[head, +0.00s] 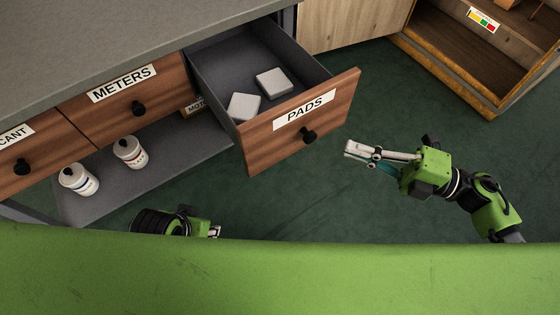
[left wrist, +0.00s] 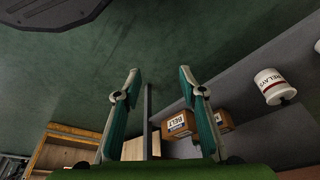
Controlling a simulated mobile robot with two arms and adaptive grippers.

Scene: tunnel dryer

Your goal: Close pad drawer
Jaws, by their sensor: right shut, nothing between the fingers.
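The pad drawer (head: 275,142) has a wooden front, a "PADS" label and a dark round knob (head: 309,136). It is pulled well out from under the grey counter. Two pale square pads (head: 273,83) lie inside it. My right gripper (head: 350,151) is shut and empty, just right of the drawer front, with its tips pointing left toward the knob and a gap between. My left gripper (head: 214,231) is low in the head view, below the drawer and partly hidden by my green body. In the left wrist view its fingers (left wrist: 160,72) are spread with nothing between them.
The "METERS" drawer (head: 165,98) and another drawer at its left are shut. White jars (head: 129,152) stand on the grey lower shelf (head: 180,160); a "BELT" box (left wrist: 180,124) shows in the left wrist view. A wooden open cabinet (head: 420,62) stands at back right. Green floor around my right gripper is clear.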

